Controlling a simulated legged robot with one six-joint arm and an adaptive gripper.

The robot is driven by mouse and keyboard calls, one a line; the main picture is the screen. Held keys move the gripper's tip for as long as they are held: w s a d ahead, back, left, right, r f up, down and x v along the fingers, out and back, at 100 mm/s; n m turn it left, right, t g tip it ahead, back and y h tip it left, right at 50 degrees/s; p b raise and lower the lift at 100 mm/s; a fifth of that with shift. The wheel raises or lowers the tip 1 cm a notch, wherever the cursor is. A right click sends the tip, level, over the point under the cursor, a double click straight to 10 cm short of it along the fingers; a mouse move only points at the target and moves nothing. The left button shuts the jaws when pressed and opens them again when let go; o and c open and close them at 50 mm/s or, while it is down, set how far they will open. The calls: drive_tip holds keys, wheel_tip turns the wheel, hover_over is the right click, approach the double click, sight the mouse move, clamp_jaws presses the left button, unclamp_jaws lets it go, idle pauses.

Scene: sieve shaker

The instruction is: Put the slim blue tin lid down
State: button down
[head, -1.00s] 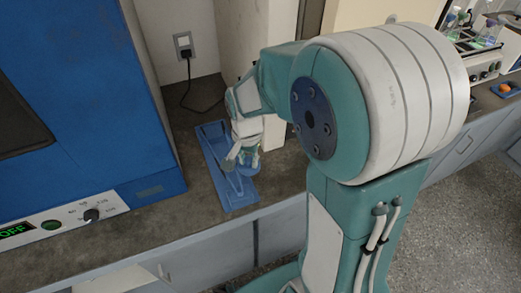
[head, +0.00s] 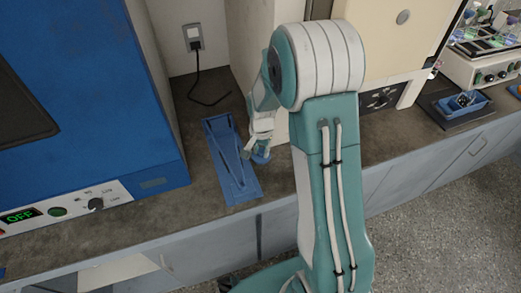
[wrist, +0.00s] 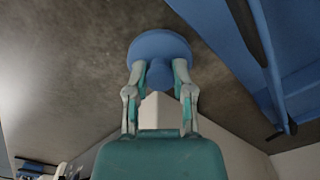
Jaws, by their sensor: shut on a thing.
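The slim blue tin lid (head: 261,158) is a round blue disc with a knob, which shows in the wrist view (wrist: 160,43). My gripper (head: 257,148) is shut on the knob, with one finger on each side in the wrist view (wrist: 160,74). The lid is just right of the blue tray (head: 243,190) in the head view. Dark bare counter shows behind the lid in the wrist view. I cannot tell whether the lid touches the counter.
The tray holds a long thin item (head: 222,150). A large blue machine (head: 90,90) stands left of it. A pale cabinet (head: 258,50) rises behind my gripper. A power cord (head: 200,88) lies at the back. Dark counter (head: 280,180) is bare right of the tray.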

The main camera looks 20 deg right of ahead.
drive_tip(key=shift+a+f, duration=0.1)
drive_tip(key=shift+a, duration=0.1)
drive_tip(key=shift+c, duration=2.4)
unclamp_jaws()
drive_tip(key=shift+a, duration=0.3)
drive_tip(key=shift+d, duration=0.25)
